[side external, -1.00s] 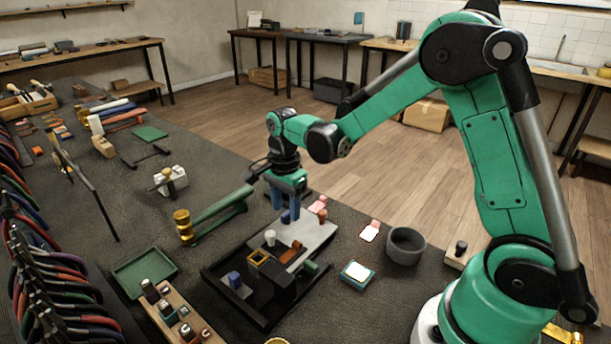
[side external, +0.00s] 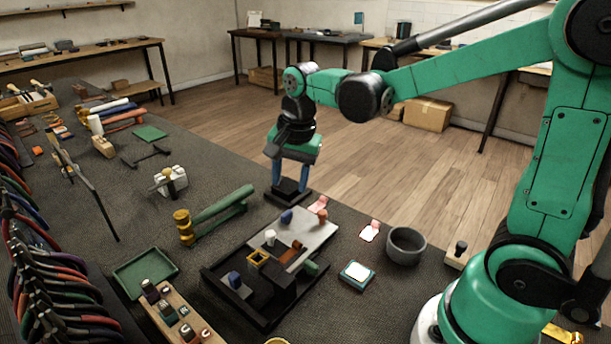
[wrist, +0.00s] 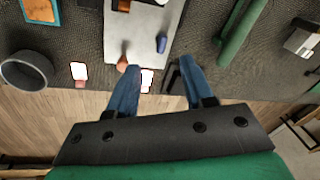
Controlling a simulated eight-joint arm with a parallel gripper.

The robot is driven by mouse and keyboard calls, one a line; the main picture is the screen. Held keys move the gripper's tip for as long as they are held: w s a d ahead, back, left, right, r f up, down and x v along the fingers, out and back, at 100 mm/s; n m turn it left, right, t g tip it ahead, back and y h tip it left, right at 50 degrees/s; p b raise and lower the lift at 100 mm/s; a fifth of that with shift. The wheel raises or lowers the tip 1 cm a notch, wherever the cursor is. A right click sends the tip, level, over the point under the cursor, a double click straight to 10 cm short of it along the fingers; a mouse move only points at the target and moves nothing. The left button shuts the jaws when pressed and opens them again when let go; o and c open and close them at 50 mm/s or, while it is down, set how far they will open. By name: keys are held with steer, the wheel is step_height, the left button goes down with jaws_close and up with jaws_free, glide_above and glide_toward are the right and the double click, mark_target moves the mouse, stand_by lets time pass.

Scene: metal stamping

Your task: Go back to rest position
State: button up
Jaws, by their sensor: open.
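My gripper (side external: 290,186) hangs from the arm near the far edge of the dark table, with its two blue fingers apart and nothing between them. In the wrist view my gripper (wrist: 158,67) also shows open, its fingertips pointing toward the table. A blue piece (side external: 286,216) stands on the light grey plate (side external: 310,232), apart from the fingers; it also shows in the wrist view (wrist: 162,43). A salmon piece (side external: 322,215) stands at the plate's far right corner. A black stand (side external: 291,193) sits just behind or below the fingers; I cannot tell whether they touch.
A black fixture (side external: 270,290) with several small parts adjoins the plate. A green cylinder (side external: 222,207) lies left of it. A grey bowl (side external: 406,246) and a teal-edged pad (side external: 357,274) lie right. A green tray (side external: 145,272) is at front left. The air above is clear.

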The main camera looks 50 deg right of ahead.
steer(key=s+a+r+n+t, duration=0.2)
steer(key=s+n+t, duration=0.3)
steer(key=n, duration=0.8)
steer(key=shift+s+a, duration=0.25)
steer(key=shift+s, duration=0.85)
